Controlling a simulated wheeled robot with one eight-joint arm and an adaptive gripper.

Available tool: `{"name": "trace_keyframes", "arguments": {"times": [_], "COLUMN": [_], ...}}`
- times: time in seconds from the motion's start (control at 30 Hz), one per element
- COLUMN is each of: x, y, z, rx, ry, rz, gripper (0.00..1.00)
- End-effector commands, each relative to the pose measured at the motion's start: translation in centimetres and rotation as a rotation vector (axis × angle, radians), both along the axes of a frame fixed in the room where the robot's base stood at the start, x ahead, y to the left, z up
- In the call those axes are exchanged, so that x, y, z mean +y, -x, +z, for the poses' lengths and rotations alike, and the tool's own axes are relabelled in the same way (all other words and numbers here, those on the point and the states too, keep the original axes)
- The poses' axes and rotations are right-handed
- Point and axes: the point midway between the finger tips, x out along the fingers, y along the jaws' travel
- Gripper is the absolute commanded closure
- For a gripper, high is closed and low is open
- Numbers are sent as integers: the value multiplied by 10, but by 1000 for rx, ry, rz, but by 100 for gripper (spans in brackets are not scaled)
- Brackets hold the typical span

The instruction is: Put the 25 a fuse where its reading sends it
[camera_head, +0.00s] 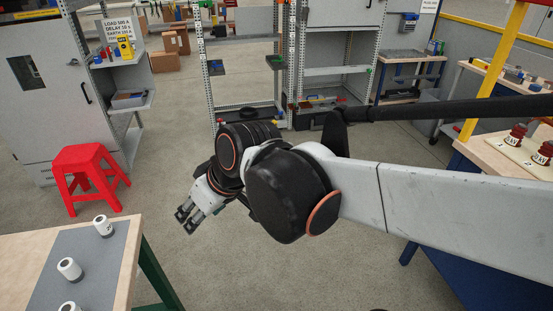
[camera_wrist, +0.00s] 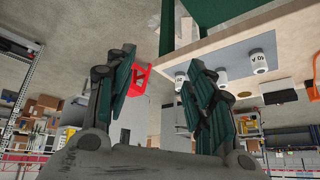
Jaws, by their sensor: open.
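White cylindrical fuses with dark end marks lie on a grey mat (camera_head: 75,255) on the wooden table at lower left: one at the far end (camera_head: 102,225), one in the middle (camera_head: 69,268), one cut by the frame's lower edge (camera_head: 69,306). The wrist view shows three white fuses, at its left (camera_wrist: 180,80), middle (camera_wrist: 222,75) and right (camera_wrist: 258,60), with print upside down. I cannot tell which is the 25 A one. My gripper (camera_head: 186,220) is open and empty, pointing down-left beyond the table's right edge, apart from the fuses.
A red stool (camera_head: 90,178) stands behind the table. A grey cabinet (camera_head: 40,90) with shelves and a sign (camera_head: 121,27) is at upper left; the sign partly reads "LOAD 500 A". Open racks stand at the back. A bench at right holds dark red posts (camera_head: 514,137). The middle floor is clear.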

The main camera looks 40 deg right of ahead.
Motion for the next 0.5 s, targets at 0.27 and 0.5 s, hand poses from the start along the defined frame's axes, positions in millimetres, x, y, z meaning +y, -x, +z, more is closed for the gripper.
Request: {"name": "trace_keyframes", "arguments": {"times": [0.27, 0.5], "x": [-48, -61], "y": [49, 60], "z": [3, 4], "rx": [-39, -57], "ry": [63, 77], "rz": [-237, -306], "gripper": [51, 51]}}
